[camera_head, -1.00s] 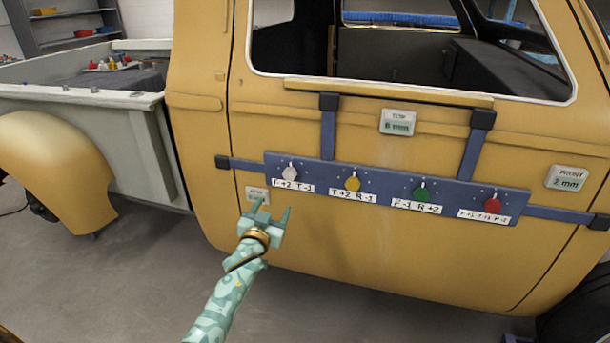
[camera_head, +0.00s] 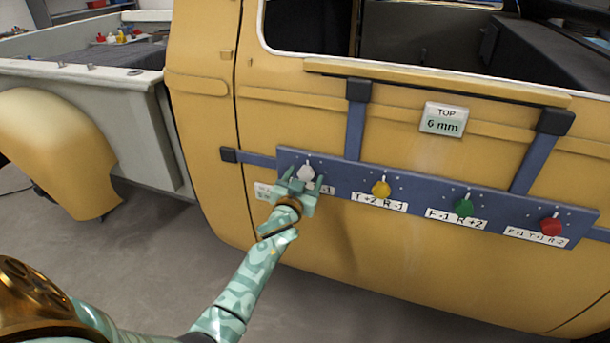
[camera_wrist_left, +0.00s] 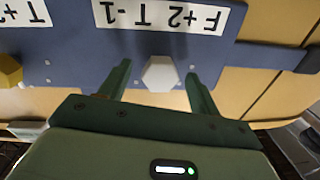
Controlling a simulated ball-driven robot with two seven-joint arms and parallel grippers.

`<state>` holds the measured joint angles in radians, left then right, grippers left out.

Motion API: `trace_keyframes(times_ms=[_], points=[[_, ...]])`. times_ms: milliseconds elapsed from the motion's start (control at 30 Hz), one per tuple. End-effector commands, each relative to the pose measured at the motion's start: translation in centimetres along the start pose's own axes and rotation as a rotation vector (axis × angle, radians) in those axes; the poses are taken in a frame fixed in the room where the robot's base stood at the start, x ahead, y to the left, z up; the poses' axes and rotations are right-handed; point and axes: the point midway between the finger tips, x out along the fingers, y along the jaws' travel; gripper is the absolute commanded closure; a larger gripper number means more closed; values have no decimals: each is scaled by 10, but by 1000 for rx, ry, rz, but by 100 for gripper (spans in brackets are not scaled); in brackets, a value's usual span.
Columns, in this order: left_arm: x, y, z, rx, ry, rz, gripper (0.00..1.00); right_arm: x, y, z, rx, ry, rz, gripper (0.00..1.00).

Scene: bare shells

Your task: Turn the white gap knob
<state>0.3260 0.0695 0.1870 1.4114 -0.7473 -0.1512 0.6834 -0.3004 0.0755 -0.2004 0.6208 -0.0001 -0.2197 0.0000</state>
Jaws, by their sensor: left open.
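The white knob (camera_head: 306,173) is at the left end of the blue bar (camera_head: 338,180) on the yellow truck door. My left gripper (camera_head: 304,178) is at this knob, open, with a finger on either side. In the left wrist view the white hexagonal knob (camera_wrist_left: 160,74) sits between the two open fingertips (camera_wrist_left: 160,80), with gaps on both sides. Its label reading "F+2 T-1" (camera_wrist_left: 160,15) appears upside down there. In the head view my gripper covers most of that label. My right gripper does not show.
A yellow knob (camera_head: 381,188), a green knob (camera_head: 464,207) and a red knob (camera_head: 551,226) follow to the right on the bar. A "TOP 6 mm" display (camera_head: 443,119) is on the door above. Another small display (camera_head: 264,191) is partly hidden left of my gripper.

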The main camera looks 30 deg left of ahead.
Motion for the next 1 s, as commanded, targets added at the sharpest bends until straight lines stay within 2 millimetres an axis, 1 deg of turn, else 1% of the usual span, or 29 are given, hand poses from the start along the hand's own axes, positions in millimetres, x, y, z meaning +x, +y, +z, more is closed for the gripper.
trace_keyframes(times_ms=[167,200,267,300,333,667,867,1000], points=[[0,0,0,-1,0,0,37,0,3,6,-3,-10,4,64],[0,0,0,-1,0,0,48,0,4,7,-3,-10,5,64],[0,0,0,-1,0,0,65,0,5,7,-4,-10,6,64],[0,0,0,-1,0,0,76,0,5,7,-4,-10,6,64],[0,0,0,-1,0,0,82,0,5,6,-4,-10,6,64],[0,0,1,30,1,0,82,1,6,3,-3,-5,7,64],[0,0,1,130,7,-1,82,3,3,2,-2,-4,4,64],[0,0,2,239,12,-2,82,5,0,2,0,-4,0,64]])
